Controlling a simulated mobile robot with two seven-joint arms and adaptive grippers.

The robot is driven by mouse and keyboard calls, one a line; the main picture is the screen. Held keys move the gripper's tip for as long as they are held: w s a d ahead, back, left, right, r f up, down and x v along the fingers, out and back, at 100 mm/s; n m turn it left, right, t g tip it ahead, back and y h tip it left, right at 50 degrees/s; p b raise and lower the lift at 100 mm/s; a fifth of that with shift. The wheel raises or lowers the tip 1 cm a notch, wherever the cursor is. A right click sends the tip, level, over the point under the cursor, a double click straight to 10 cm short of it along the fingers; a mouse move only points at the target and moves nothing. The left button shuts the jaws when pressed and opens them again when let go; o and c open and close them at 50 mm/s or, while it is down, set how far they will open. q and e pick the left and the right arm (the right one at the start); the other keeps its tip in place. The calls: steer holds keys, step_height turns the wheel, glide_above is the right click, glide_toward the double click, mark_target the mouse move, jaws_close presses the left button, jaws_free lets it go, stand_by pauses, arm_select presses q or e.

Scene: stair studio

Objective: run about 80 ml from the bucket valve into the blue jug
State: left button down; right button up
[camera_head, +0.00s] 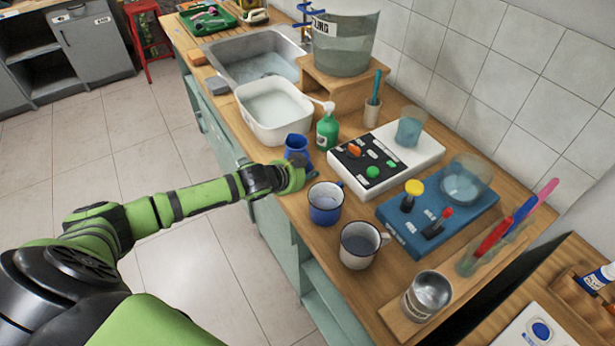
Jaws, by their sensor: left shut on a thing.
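The blue jug (296,143) is over the wooden counter near its front edge. My left gripper (300,176) is shut at the jug's lower part and hides much of it; the exact grip is hidden. The clear bucket (342,48) holds water and stands on a wooden stand (340,86) at the back, beside the sink. The jug's inside is too small to read. My right gripper is not in view.
A white basin of water (243,118) and a green pump bottle (327,130) stand beyond the jug. A blue-and-white mug (325,214) is close right of my gripper, with another mug (345,250) nearer. A black-and-white device (420,153) stands to the right.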

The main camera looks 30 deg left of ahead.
arm_select(q)
step_height(320, 180, up, 2)
steer(key=shift+r+b, duration=0.1)
steer(key=shift+b, duration=0.2)
steer(key=s+d+r+b, duration=0.2)
steer(key=s+d+r, duration=0.4)
steer(key=d, duration=0.3)
steer(key=shift+s+d+r, duration=0.2)
steer(key=shift+d+r, duration=0.15)
